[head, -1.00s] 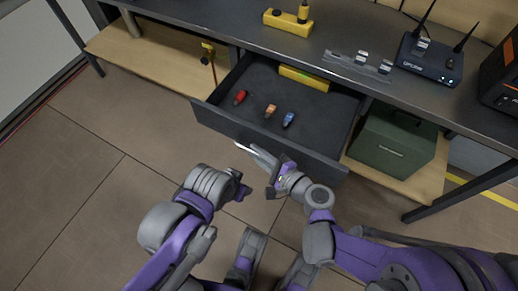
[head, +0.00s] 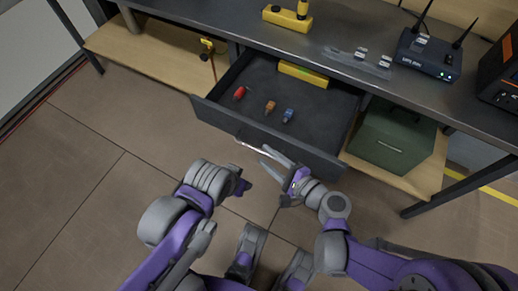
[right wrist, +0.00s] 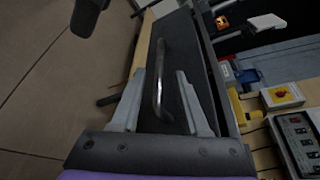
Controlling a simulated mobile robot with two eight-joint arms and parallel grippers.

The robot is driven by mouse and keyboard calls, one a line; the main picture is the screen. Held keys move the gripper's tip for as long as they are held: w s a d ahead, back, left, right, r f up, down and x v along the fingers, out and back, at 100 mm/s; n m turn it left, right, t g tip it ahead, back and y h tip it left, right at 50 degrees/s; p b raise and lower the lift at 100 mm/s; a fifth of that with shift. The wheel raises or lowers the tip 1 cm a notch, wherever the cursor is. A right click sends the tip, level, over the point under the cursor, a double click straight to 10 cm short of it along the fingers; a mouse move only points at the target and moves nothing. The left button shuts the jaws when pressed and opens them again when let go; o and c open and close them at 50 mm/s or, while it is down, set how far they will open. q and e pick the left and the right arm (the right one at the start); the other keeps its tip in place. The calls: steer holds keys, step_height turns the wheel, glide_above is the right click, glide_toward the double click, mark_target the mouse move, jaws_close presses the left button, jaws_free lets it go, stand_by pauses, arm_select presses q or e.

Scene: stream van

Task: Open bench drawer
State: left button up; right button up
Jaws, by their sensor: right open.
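The bench drawer (head: 250,130) stands pulled out from under the dark bench top (head: 220,22), its inside showing. Its silver bar handle (head: 262,150) is on the front face; it also shows in the right wrist view (right wrist: 160,75). My right gripper (head: 266,158) is open in front of the drawer, its fingertips close to the handle. In the right wrist view the handle lies between the two spread fingers, with visible gaps. My left gripper (head: 242,186) is low in front of the drawer, apart from it; its jaw opening is unclear.
Red (head: 239,93), orange (head: 270,107) and blue (head: 288,116) small connectors and a yellow piece (head: 303,74) lie in the drawer. A green case (head: 392,138) stands on the lower shelf to its right. A router (head: 428,55) is on the bench. Floor at left is clear.

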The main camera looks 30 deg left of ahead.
arm_select(q)
steer(key=shift+r, duration=0.35)
arm_select(e)
steer(key=v, duration=0.6)
steer(key=shift+f, duration=0.1)
steer(key=s+d+f+n+h, duration=0.1)
steer(key=s+d+n+h, duration=0.15)
steer(key=d+h, duration=0.4)
steer(key=s+d+n+h, duration=0.2)
steer(key=d+n+h, duration=0.15)
steer(key=d, duration=0.65)
steer(key=s+d+f+n+h, duration=0.1)
steer(key=s+d+n+h, duration=0.25)
steer(key=d, duration=0.45)
arm_select(q)
step_height(320, 180, up, 21)
steer(key=w+t+p, duration=0.1)
steer(key=p, duration=1.7)
steer(key=shift+w+p, duration=0.4)
arm_select(e)
step_height(320, 180, up, 22)
steer(key=w+d+n, duration=0.1)
steer(key=w, duration=0.1)
steer(key=shift+w+f+h, duration=0.2)
steer(key=shift+w+h, duration=0.05)
steer(key=shift+h, duration=0.2)
